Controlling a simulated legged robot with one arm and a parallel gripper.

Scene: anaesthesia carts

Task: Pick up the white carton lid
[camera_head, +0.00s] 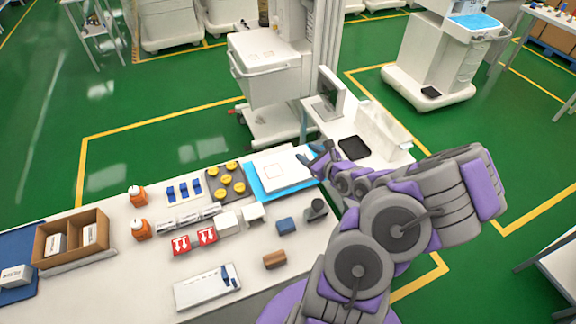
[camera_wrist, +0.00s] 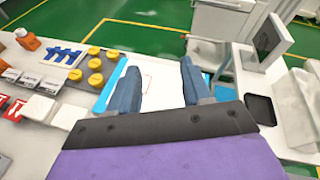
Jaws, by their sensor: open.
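A flat white piece with a thin red outline, which I take to be the carton lid (camera_head: 277,169), lies on a blue mat (camera_head: 256,188) at the back of the white table. My gripper (camera_head: 322,158) is at the right end of the lid. In the wrist view, my gripper (camera_wrist: 160,80) has its two fingers well apart, with the white lid (camera_wrist: 158,72) showing between them and the blue mat (camera_wrist: 112,84) to the left. Nothing is held. The fingers hide part of the lid, and I cannot tell whether they touch it.
Left of the mat is a dark tray with yellow round pieces (camera_head: 227,180). A monitor (camera_head: 330,92) and black tray (camera_head: 353,148) are at right.

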